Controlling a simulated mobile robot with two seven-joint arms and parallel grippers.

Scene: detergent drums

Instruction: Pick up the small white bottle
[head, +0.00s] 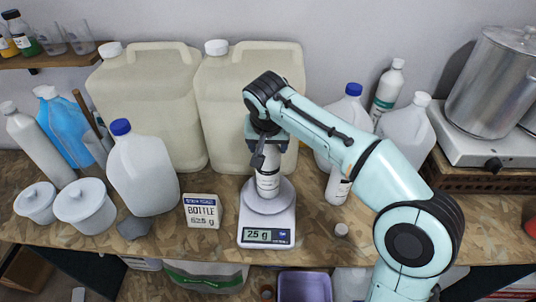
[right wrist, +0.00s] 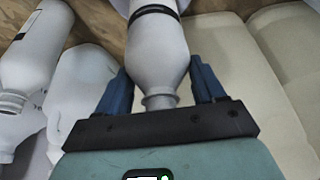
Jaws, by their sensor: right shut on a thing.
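The small white bottle (head: 268,181) is upright over the round pan of the digital scale (head: 265,222). Whether its base touches the pan cannot be told. The scale's display seems to read 25 g. My right gripper (head: 265,148) is above the scale and shut on the bottle's upper part. In the right wrist view the bottle (right wrist: 158,50) lies between the blue fingers of the right gripper (right wrist: 161,78), with its neck toward the palm. A second small white bottle (head: 338,186) stands right of the scale, partly behind my right arm. My left gripper is not in view.
Two large cream canisters (head: 150,105) (head: 225,110) stand close behind the scale. A card reading "BOTTLE" (head: 202,211) and a blue-capped jug (head: 142,170) are at left. A steel pot (head: 492,85) stands at far right.

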